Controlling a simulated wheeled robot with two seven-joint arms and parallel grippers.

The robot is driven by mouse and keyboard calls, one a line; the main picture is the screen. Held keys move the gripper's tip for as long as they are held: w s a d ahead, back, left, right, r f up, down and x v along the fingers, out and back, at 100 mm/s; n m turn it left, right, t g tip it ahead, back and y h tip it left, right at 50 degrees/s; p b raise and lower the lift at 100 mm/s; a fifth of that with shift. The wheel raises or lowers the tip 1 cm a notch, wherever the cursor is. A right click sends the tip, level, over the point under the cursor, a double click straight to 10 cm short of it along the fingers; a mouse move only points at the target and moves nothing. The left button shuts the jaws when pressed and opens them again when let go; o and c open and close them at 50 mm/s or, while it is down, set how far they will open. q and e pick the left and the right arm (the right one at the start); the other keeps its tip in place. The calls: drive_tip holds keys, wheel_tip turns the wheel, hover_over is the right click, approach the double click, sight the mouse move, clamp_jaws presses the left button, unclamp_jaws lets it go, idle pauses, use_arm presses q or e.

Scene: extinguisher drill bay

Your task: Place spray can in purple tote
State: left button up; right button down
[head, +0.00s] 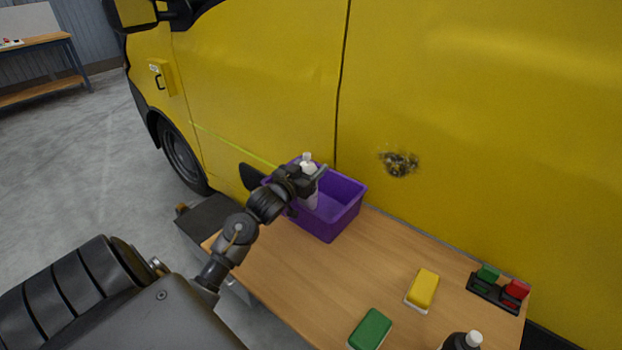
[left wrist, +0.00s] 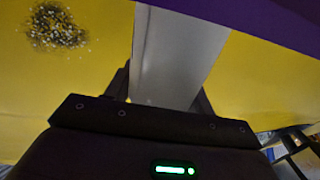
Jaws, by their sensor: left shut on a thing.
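The spray can (head: 309,165) is a pale, narrow bottle-like can with a white top. My left gripper (head: 311,183) is shut on it and holds it upright. In the left wrist view the can's pale side (left wrist: 176,60) stands between the fingers. The purple tote (head: 341,218) sits at the far left end of the wooden table. The can is within the tote's opening, its lower part below the rim line. I cannot tell whether its base touches the tote floor. My left gripper hides part of the can and of the tote's left side. My right gripper does not show.
On the table (head: 330,275) are a yellow sponge (head: 423,288), a green sponge (head: 371,329), a dark bottle (head: 462,341) with a white cap, and a black tray (head: 492,293) with green and red pieces. A yellow van (head: 450,110) stands close behind the table.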

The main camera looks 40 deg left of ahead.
use_arm(q)
drive_tip(key=shift+f, duration=1.95)
drive_tip(key=shift+f, duration=0.15)
drive_tip(key=o, duration=1.6)
drive_tip(key=shift+c, duration=0.2)
